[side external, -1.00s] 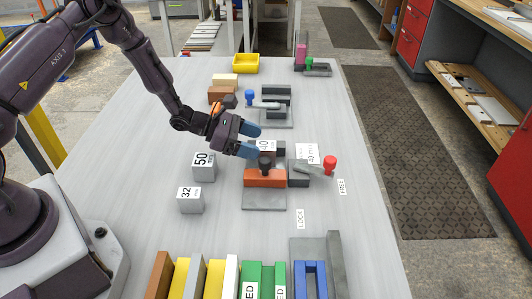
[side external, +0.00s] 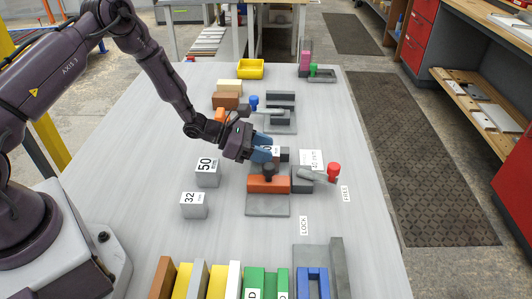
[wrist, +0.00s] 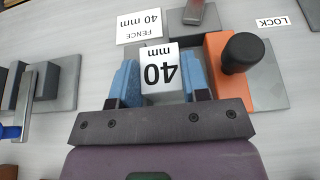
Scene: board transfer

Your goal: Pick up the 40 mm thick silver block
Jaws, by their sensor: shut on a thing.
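The silver block labelled 40 mm (wrist: 160,68) shows in the wrist view between the two blue fingers of my gripper (wrist: 160,82), which is shut on it. In the side view my gripper (side external: 263,148) is low at the clamp fixture, and its fingers and the fixture hide most of the block. An orange jaw (side external: 263,186) with a black knob (side external: 269,171) stands beside the block. I cannot tell whether the block touches the jaw.
A lever with a red knob (side external: 333,169) is right of the fixture, near the FREE label (side external: 345,193). Silver blocks marked 50 (side external: 207,175) and 32 (side external: 193,208) stand to the left. A blue-knobbed fixture (side external: 281,122) is behind. A yellow bin (side external: 250,68) is at the back.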

